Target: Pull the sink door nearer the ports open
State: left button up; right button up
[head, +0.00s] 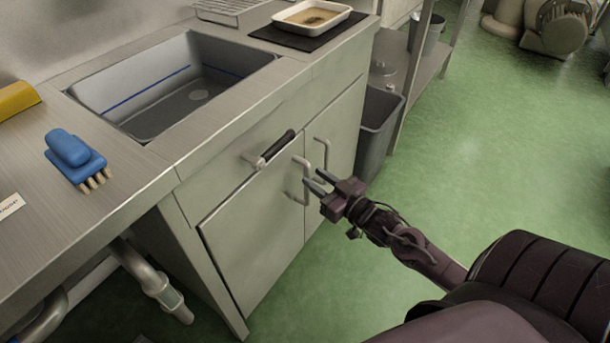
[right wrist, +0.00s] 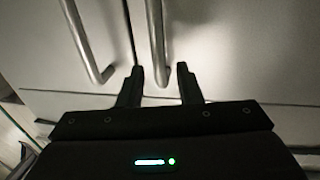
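The sink cabinet has two pale doors side by side, both seemingly shut. The left door (head: 255,240) carries an upright bar handle (head: 306,190); the right door (head: 345,125) carries another bar handle (head: 328,152) near the shared edge. My left gripper is not in view. I cannot identify any ports with certainty.
A black-gripped bar (head: 277,147) juts from the cabinet front above the left door. A grey bin (head: 378,130) stands right of the cabinet. Pipes (head: 160,288) show under the left counter. A blue brush (head: 75,158) lies beside the sink (head: 185,90). Green floor is open at right.

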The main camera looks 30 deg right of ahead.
jog(key=w, duration=0.3)
jog(key=shift+w+a+b, duration=0.3)
jog(key=shift+w+a, duration=0.05)
grip_shut()
